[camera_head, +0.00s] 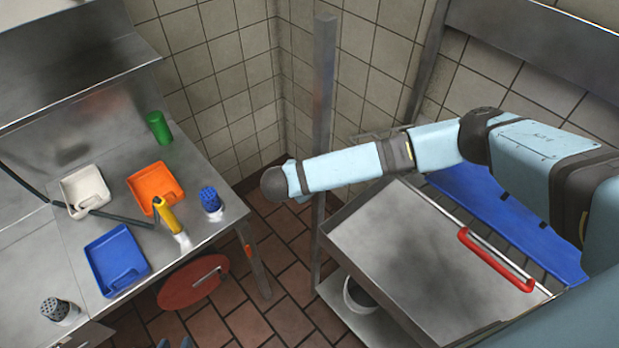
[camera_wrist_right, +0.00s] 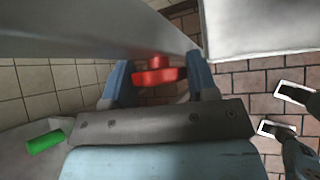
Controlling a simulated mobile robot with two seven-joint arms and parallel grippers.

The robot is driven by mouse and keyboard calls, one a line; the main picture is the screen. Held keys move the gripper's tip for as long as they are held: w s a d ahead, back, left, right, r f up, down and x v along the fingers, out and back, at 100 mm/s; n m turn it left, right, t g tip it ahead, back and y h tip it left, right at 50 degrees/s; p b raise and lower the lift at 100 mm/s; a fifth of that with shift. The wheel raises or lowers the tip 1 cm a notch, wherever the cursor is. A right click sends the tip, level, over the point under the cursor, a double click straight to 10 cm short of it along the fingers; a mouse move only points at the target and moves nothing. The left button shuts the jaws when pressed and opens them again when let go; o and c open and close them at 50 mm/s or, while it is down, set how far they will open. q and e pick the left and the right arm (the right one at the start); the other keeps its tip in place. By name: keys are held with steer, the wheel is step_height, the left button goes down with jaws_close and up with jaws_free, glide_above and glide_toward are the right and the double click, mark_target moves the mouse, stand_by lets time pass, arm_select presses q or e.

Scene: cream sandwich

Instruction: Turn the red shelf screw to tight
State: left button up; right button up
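The red shelf screw (camera_wrist_right: 157,73) shows in the right wrist view, a winged knob close to a grey metal bar or shelf edge (camera_wrist_right: 100,30). My right gripper (camera_wrist_right: 159,85) is open, with one blue finger on each side of the screw. I cannot tell whether either finger touches it. In the head view my right arm reaches in from the right; its gripper and the screw are hidden there. My left gripper (camera_head: 175,342) shows only as blue fingertips at the bottom edge, apart from each other, with nothing seen between them.
A metal post (camera_head: 322,100) stands beside my right forearm. A steel cart (camera_head: 400,240) with a red handle (camera_head: 495,260) is below it. The left counter (camera_head: 75,235) holds trays (camera_head: 117,258), a green cylinder (camera_head: 159,128) and a yellow-handled tool (camera_head: 167,215). A red stool (camera_head: 192,284) stands below.

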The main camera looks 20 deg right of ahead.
steer(key=o, duration=0.3)
steer(key=v, duration=1.3)
steer(key=shift+s+r, duration=0.2)
steer(key=shift+r, duration=0.1)
